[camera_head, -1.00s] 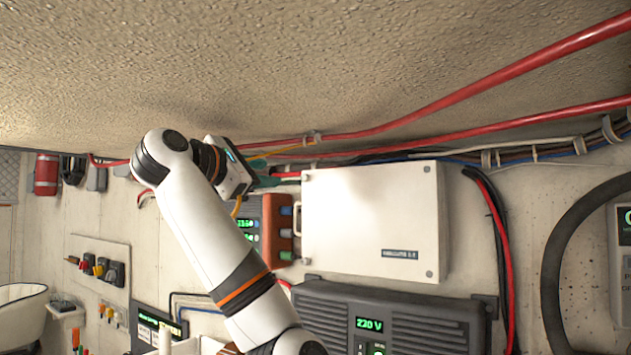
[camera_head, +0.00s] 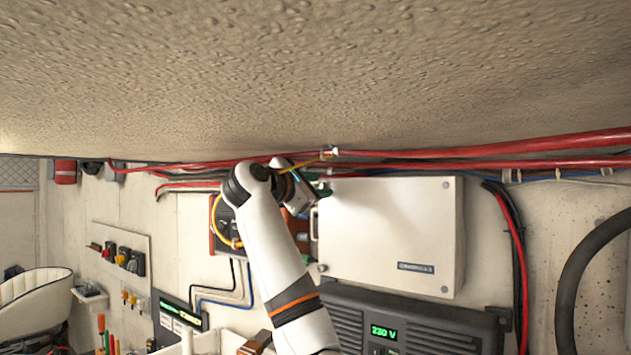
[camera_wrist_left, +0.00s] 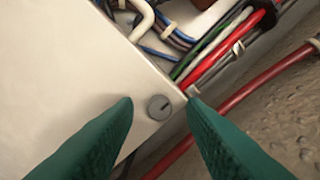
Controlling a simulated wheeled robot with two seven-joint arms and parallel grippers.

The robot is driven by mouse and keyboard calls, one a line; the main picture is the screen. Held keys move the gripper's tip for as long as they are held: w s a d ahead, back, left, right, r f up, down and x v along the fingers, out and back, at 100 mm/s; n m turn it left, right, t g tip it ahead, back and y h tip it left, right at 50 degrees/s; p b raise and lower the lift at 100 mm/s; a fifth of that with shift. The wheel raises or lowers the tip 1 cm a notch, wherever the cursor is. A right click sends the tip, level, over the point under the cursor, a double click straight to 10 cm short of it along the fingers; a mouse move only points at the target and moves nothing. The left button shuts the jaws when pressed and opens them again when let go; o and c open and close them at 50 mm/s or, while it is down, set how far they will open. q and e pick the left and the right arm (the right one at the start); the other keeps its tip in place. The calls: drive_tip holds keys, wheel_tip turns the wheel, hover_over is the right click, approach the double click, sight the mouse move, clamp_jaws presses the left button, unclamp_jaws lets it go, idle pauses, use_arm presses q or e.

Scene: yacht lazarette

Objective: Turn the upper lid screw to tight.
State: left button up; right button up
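The white box lid (camera_head: 380,225) is mounted on the wall and also fills the left of the left wrist view (camera_wrist_left: 60,70). A round grey slotted screw (camera_wrist_left: 158,107) sits near the lid's corner in that view. In the head view, the lid's upper left corner is partly behind my left gripper (camera_head: 322,189). Its green fingers (camera_wrist_left: 160,104) are open, one on each side of the screw, with visible gaps. I cannot tell how close the tips are to the lid. Other lid screws show at upper right (camera_head: 446,185) and lower right (camera_head: 444,289). My right gripper is out of view.
Red cables (camera_head: 480,154) run along the top of the wall above the box, close to my left gripper. A dark grey unit reading 230 V (camera_head: 400,318) sits below the box. A thick black hose (camera_head: 575,275) hangs at the right. The ceiling is close above.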

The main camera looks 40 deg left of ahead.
use_arm(q)
drive_tip(key=shift+c, duration=0.5)
clamp_jaws()
drive_tip(key=shift+f, duration=0.1)
